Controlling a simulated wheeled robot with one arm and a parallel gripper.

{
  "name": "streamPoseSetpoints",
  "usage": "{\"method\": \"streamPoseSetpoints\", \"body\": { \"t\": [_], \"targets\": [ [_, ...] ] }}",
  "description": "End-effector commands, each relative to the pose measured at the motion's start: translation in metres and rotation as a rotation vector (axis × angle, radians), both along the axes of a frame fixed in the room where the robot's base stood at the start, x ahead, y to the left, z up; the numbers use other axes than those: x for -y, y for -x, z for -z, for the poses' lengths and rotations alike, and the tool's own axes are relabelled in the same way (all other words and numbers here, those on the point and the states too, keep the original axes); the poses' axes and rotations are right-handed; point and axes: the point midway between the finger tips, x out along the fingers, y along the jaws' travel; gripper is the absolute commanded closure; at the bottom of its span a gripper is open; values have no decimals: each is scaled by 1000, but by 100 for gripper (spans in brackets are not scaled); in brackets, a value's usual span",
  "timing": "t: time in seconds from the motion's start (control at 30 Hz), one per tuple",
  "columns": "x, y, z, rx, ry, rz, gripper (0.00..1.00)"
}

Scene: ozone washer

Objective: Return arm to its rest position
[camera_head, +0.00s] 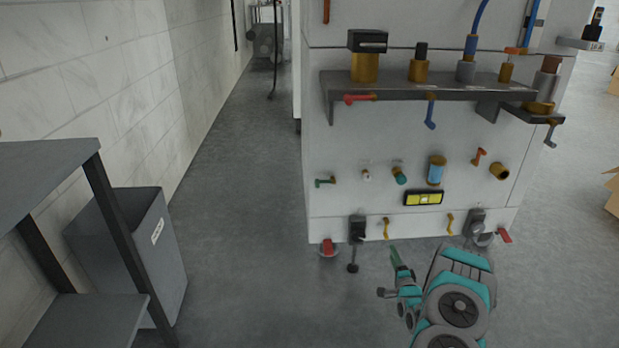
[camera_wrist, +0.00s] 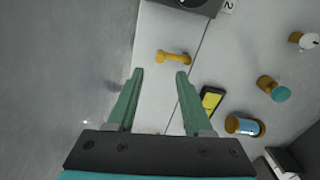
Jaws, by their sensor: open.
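My gripper (camera_head: 396,259) is low in front of the white washer cabinet (camera_head: 330,130), near its bottom edge, at the end of my teal and grey arm. In the wrist view my gripper (camera_wrist: 159,74) shows two green fingers spread apart, with nothing between them. A yellow handle (camera_wrist: 172,57) on the cabinet face lies just beyond the fingertips, apart from them. Two yellow handles show low on the cabinet in the head view, one left (camera_head: 386,228) and one right (camera_head: 450,224).
A dark shelf (camera_head: 400,84) with valves juts from the cabinet above. Knobs and a yellow-black display (camera_head: 423,198) stick out below it. A grey bin (camera_head: 150,250) and a dark table (camera_head: 50,170) stand at left. Floor (camera_head: 230,200) between bin and cabinet is clear.

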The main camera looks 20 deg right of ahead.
Motion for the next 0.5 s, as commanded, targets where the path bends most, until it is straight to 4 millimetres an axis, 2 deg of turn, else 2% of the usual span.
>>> {"method": "streamPoseSetpoints", "body": {
  "t": [0.17,0.27,0.5],
  "targets": [
    [-3,-6,-7,-29,20,-6,49],
    [-9,-18,-23,-87,65,-18,49],
    [-37,-42,-69,-314,212,-67,49]
  ]
}}
